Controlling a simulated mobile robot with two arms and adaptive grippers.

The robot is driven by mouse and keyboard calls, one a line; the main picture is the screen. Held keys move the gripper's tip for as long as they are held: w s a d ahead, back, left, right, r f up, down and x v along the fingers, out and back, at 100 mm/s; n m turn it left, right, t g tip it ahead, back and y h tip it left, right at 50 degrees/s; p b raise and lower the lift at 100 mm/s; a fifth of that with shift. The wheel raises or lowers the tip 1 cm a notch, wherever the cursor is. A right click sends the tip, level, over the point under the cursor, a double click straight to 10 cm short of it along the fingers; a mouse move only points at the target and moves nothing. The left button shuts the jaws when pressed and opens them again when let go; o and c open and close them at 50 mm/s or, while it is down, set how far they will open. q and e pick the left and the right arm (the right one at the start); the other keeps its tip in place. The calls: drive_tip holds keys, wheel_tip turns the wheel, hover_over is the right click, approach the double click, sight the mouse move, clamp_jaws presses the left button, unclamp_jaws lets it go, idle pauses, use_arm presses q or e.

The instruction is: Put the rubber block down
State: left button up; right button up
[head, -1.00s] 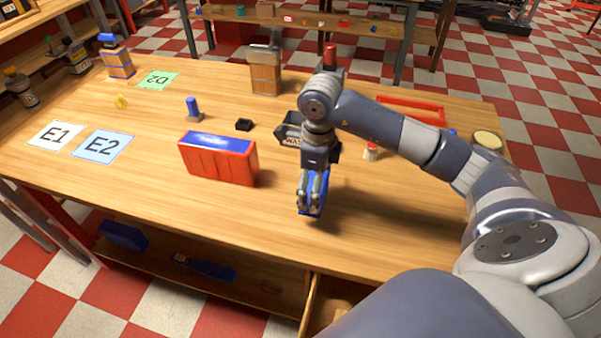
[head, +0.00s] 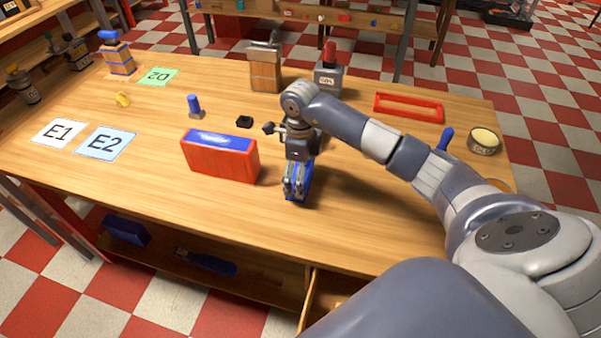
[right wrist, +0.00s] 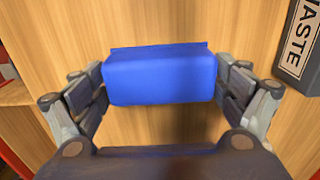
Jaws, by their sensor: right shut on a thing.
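The rubber block (right wrist: 160,76) is blue and sits between the two fingers of my right gripper (right wrist: 163,88) in the right wrist view. The fingers are shut on its two ends. In the head view my right gripper (head: 297,184) points down over the workbench (head: 220,222), just right of the red box, with a blue edge of the block (head: 307,182) showing. I cannot tell whether the block touches the bench top. My left gripper is not in view.
A red box with a blue top (head: 218,158) stands left of the gripper. A WASTE container (right wrist: 301,45) is close by in the right wrist view. Cards E1 (head: 58,133) and E2 (head: 105,143) lie at left. The bench front is clear.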

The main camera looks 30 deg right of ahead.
drive_tip(key=shift+f, duration=0.2)
drive_tip(key=o, duration=0.7)
drive_tip(key=shift+r, duration=0.1)
drive_tip(key=shift+r, duration=0.15)
wheel_tip(320, 180, up, 12)
drive_tip(key=shift+b, duration=0.85)
